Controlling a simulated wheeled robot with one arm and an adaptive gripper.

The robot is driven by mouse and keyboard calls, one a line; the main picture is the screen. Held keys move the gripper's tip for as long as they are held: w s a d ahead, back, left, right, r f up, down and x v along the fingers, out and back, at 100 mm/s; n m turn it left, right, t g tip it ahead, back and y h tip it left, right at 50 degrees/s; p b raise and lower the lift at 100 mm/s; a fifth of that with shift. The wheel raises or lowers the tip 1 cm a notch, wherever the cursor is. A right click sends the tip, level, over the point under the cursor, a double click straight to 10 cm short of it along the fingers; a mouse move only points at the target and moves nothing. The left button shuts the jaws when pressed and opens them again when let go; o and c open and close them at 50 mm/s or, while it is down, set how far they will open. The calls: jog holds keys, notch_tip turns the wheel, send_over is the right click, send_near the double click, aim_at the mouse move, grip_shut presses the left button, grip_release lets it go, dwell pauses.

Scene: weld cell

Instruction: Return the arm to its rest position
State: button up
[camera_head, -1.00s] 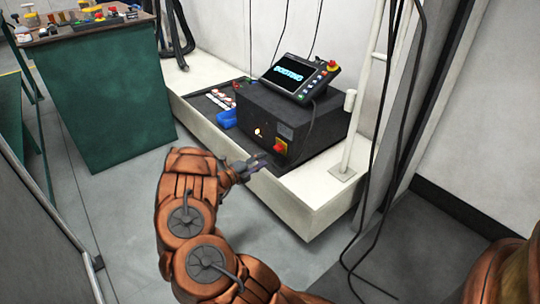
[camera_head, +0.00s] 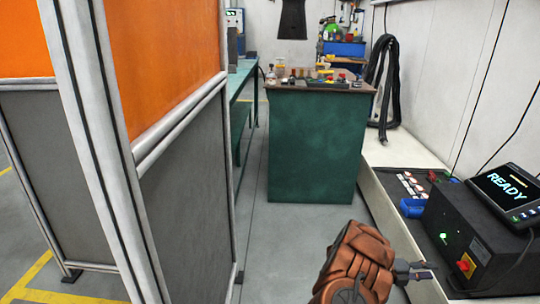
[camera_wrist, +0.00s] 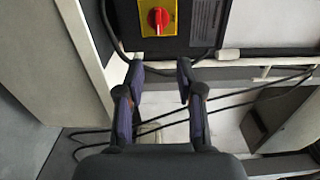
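My orange-brown arm (camera_head: 356,262) reaches in from the bottom of the head view. My gripper (camera_head: 425,269) points right, near the front of the black controller box (camera_head: 462,232). In the wrist view my gripper (camera_wrist: 160,72) has its two dark fingers apart with nothing between them. The red rotary switch on its yellow plate (camera_wrist: 158,18) lies beyond the fingertips, apart from them. The tilted pendant screen (camera_head: 505,188) on the box reads READY, and a small green light (camera_head: 443,238) shows on the box front.
An orange and grey framed partition (camera_head: 185,150) stands close on the left. A green bench (camera_head: 315,145) with several small items on top stands ahead. A pale ledge (camera_head: 390,212) runs along the right wall under a blue item (camera_head: 412,207). Grey floor between is clear.

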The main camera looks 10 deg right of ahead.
jog(key=w+a+r+n+t+y+p, duration=0.4)
jog(key=w+a+r+n+t+p, duration=0.25)
jog(key=w, duration=0.55)
jog(key=w+a+r+n+t+y+p, duration=0.3)
jog(key=w+a+r+t, duration=0.4)
jog(key=w+a, duration=0.4)
jog(key=w+a+r+n+t+y+p, duration=0.3)
jog(key=a+r+n+y+p, duration=0.8)
jog(key=a+r, duration=1.45)
jog(key=s+a+r+n+g+y+p, duration=0.25)
jog(key=s+a+r+n+p, duration=0.3)
jog(key=s, duration=0.55)
jog(key=s+a+r+n+g+y+p, duration=0.2)
jog(key=s+a+r+n+g+p, duration=0.2)
jog(key=s+a+r+n, duration=0.5)
jog(key=s+d+r+n+g+h+p, duration=0.1)
jog(key=s+d+g+p, duration=0.1)
jog(key=s, duration=0.9)
jog(key=s+d+r+n+g+h+p, duration=0.1)
jog(key=s+d+p, duration=0.3)
jog(key=s, duration=0.7)
jog(key=s+d+r+n+g+h+p, duration=0.2)
jog(key=s+d, duration=0.4)
jog(key=s, duration=0.5)
jog(key=shift+s+d+r+g+h+p, duration=0.15)
jog(key=shift+s+r+g+h+p, duration=0.2)
jog(key=shift+r+g+h+p, duration=0.55)
